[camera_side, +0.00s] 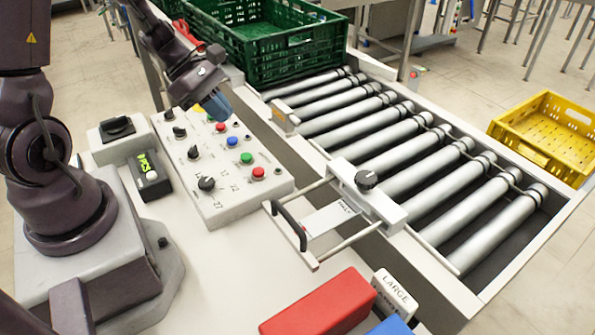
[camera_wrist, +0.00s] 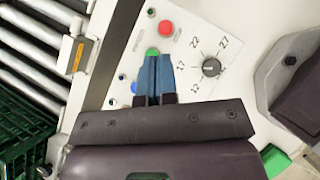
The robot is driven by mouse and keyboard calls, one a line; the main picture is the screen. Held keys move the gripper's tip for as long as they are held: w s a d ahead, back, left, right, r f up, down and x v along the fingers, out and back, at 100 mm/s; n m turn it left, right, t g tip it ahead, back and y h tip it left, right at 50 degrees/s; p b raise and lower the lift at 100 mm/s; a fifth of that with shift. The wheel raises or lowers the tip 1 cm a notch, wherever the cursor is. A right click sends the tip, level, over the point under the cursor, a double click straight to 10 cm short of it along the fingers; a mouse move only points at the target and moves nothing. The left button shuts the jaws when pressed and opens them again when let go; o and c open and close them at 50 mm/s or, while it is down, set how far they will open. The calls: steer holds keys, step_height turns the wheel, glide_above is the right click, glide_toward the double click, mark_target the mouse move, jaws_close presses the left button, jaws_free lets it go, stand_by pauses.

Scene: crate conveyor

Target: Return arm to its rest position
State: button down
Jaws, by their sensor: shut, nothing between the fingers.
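My gripper (camera_side: 216,105) has blue fingers and hangs above the far part of the white control panel (camera_side: 214,205). In the wrist view the two blue fingers (camera_wrist: 155,75) lie side by side, shut, with nothing between them. They cover part of the panel's buttons, and a green button (camera_wrist: 152,51) shows at their tips. A red button (camera_wrist: 166,28) and a black knob (camera_wrist: 211,68) with numbers around it show beyond them. I see no contact with the panel.
A green crate (camera_side: 290,65) stands at the far end of the roller conveyor (camera_side: 395,150). A black-handled slide frame (camera_side: 288,228) sits at the conveyor's near side. A red block (camera_side: 318,303) and a white "LARGE" block (camera_side: 396,293) are at the front. A yellow crate (camera_side: 535,148) is at right.

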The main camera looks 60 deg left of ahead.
steer(key=s+d+r+m+y, duration=0.3)
steer(key=r+m, duration=0.6)
steer(key=m, duration=0.3)
steer(key=s+d+r+m+y, duration=0.3)
steer(key=s+d+r+m, duration=0.3)
steer(key=m, duration=0.7)
step_height(320, 180, up, 3)
steer(key=shift+d+f+t, duration=0.1)
steer(key=shift+d+t, duration=0.3)
steer(key=shift+d, duration=0.7)
